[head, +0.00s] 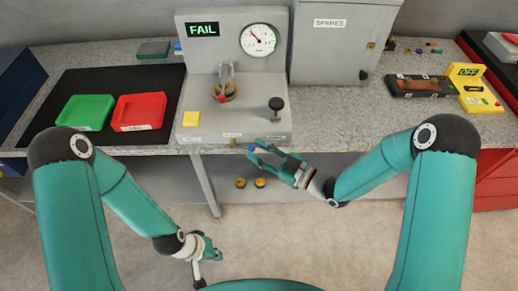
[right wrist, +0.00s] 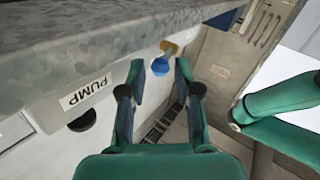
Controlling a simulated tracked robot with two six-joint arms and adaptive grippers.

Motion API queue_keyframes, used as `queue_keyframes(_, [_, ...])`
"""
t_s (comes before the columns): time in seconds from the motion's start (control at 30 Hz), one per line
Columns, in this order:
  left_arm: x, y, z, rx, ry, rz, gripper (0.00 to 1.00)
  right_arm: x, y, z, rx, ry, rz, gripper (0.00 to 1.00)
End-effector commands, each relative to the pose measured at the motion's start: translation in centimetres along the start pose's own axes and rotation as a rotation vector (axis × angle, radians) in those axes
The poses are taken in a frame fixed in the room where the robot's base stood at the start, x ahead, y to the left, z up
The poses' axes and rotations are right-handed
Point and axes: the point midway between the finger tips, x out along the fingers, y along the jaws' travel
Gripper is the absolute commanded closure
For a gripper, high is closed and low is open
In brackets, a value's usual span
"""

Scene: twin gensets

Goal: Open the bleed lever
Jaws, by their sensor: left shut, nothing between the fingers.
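The bleed lever shows in the right wrist view as a blue knob (right wrist: 161,69) with a brass-coloured piece (right wrist: 170,47) beside it, at the front of the test stand. In the head view the blue knob (head: 251,147) is small, below the stand's front edge. My right gripper (head: 256,153) is open there, and in the right wrist view its fingertips (right wrist: 162,78) are on either side of the knob, with gaps visible. I cannot tell how deep the knob is between them. My left gripper (head: 213,255) is shut and empty, low over the floor.
A PUMP label (right wrist: 86,93) is left of the lever. Green (head: 85,112) and red (head: 139,111) trays lie left. Open space is below the bench.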

Motion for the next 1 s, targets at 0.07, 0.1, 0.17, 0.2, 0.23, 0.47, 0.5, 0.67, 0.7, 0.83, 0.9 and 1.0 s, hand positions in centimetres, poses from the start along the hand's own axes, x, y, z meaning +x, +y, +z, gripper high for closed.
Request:
queue_keyframes(0.07, [-0.09, 0.03, 0.01, 0.0, 0.0, 0.0, 1.0, 0.42, -0.05, 0.0, 0.0, 0.0, -0.001, 0.68])
queue_keyframes(0.1, [-0.09, 0.04, 0.01, 0.0, 0.0, 0.0, 1.0, 0.52, -0.06, 0.01, 0.0, 0.0, -0.001, 0.68])
queue_keyframes(0.17, [-0.09, 0.03, 0.01, 0.0, 0.0, 0.0, 1.0, 0.6, -0.05, 0.03, 0.001, 0.0, -0.001, 0.68])
queue_keyframes(0.2, [-0.08, 0.03, 0.01, 0.0, 0.0, 0.0, 1.0, 0.62, -0.05, 0.03, 0.001, 0.0, -0.001, 0.68])
queue_keyframes(0.23, [-0.08, 0.03, 0.0, 0.0, 0.0, 0.0, 1.0, 0.62, -0.05, 0.03, 0.001, 0.0, -0.001, 0.68])
queue_keyframes(0.47, [-0.08, 0.03, 0.01, 0.0, 0.0, 0.0, 1.0, 0.6, -0.05, 0.02, 0.0, 0.0, -0.001, 0.82])
queue_keyframes(0.5, [-0.08, 0.03, 0.01, 0.0, 0.0, 0.0, 1.0, 0.6, -0.05, 0.02, 0.0, 0.0, -0.001, 0.89])
queue_keyframes(0.67, [-0.06, 0.09, 0.05, 0.003, -0.001, 0.0, 1.0, 0.15, 0.32, 0.08, 0.0, -0.001, 0.003, 1.0])
queue_keyframes(0.7, [-0.08, 0.02, 0.01, 0.0, 0.0, 0.0, 1.0, 0.37, 0.13, 0.05, 0.0, 0.0, 0.0, 1.0])
queue_keyframes(0.83, [-0.12, 0.04, 0.0, 0.0, 0.0, 0.0, 1.0, 0.56, 0.04, -0.07, -0.004, -0.006, -0.001, 1.0])
queue_keyframes(0.9, [-0.16, 0.06, 0.0, 0.0, 0.0, 0.0, 1.0, 0.62, 0.06, -0.22, -0.011, -0.014, -0.003, 1.0])
queue_keyframes(1.0, [-0.26, 0.1, 0.0, 0.0, 0.0, 0.0, 1.0, 0.71, 0.1, -0.5, -0.028, -0.036, -0.007, 1.0])
